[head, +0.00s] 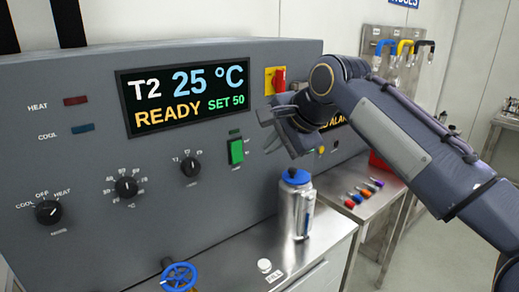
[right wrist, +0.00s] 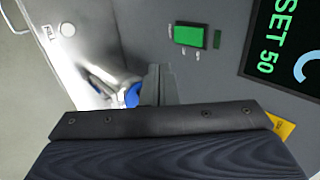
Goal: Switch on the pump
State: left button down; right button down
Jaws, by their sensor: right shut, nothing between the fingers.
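A green rocker switch (head: 236,151) is on the grey control panel (head: 80,150), below the right part of the display. A small dark green lamp (head: 234,131) sits just above it. Its label is too small to read. The switch also shows in the right wrist view (right wrist: 190,36), beyond the fingertips. My right gripper (head: 267,123) is shut and empty, in front of the panel, to the right of the switch and a little higher. In the right wrist view its fingers (right wrist: 160,82) appear apart from the switch. My left gripper is out of view.
The display (head: 188,97) reads T2 25 °C, READY, SET 50. A red-and-yellow switch (head: 276,80) is above my gripper. A blue-capped steel bottle (head: 296,205) stands below it. Several knobs, such as the mode knob (head: 48,212), and a blue valve wheel (head: 178,276) are left.

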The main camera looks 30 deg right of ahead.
aim_at(239, 162)
jog(key=w+r+x, duration=0.1)
jog(key=w+x, duration=0.1)
jog(key=x, duration=1)
jog(key=shift+r+p, duration=0.4)
jog(key=shift+p, duration=0.05)
jog(key=shift+a, duration=0.1)
jog(key=shift+w+f, duration=0.15)
